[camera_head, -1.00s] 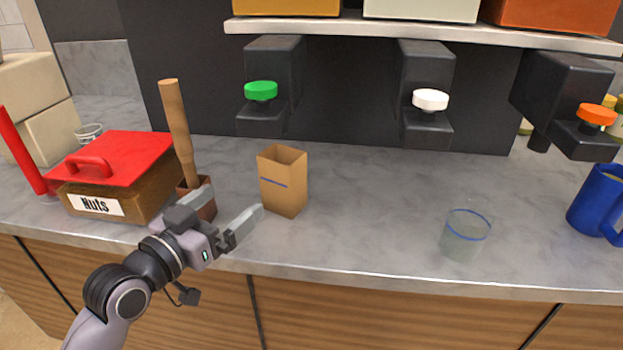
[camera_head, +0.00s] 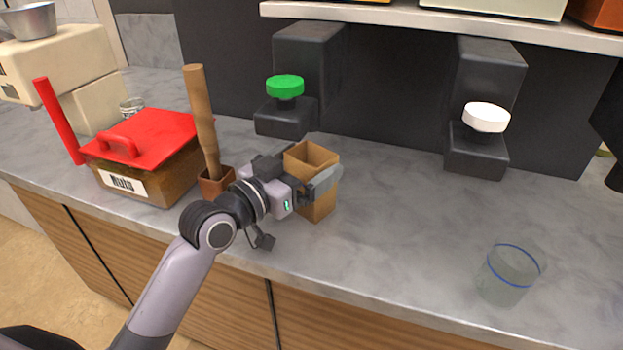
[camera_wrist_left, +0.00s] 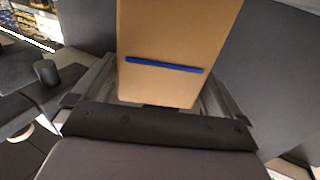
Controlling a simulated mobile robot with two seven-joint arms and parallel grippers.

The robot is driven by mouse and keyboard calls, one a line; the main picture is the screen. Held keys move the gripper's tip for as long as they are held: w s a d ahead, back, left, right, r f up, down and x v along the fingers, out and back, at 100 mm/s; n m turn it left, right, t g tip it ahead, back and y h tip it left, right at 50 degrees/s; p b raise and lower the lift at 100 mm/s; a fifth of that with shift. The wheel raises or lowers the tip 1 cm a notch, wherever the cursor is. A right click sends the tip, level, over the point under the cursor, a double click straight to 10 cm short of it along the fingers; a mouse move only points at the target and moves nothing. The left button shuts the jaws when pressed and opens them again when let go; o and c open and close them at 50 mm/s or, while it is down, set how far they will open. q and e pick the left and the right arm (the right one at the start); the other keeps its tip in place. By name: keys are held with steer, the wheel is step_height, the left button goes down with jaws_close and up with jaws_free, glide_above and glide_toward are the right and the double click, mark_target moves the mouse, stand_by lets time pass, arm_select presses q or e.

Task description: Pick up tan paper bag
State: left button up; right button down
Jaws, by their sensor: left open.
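The tan paper bag (camera_head: 318,207) stands upright and open-topped on the grey counter in the head view. In the left wrist view the bag (camera_wrist_left: 175,35), with a blue line across it, fills the space between the fingers. My left gripper (camera_head: 314,183) is open, with its fingers on either side of the bag; the near finger hides part of the bag's front. The same gripper shows in the left wrist view (camera_wrist_left: 160,98). I cannot tell whether either finger touches the bag. My right gripper is not in view.
A brown pot (camera_head: 216,186) with a wooden handle and a red-lidded nuts box (camera_head: 150,165) stand left of the bag. A green-knobbed dispenser (camera_head: 286,105) is behind it. A glass (camera_head: 508,275) stands to the right, with clear counter between.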

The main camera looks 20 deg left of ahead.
mark_target(318, 155)
arm_select(q)
steer(key=shift+x, duration=1.6)
steer(key=c, duration=0.9)
steer(key=shift+o, duration=0.2)
steer(key=shift+r, duration=0.2)
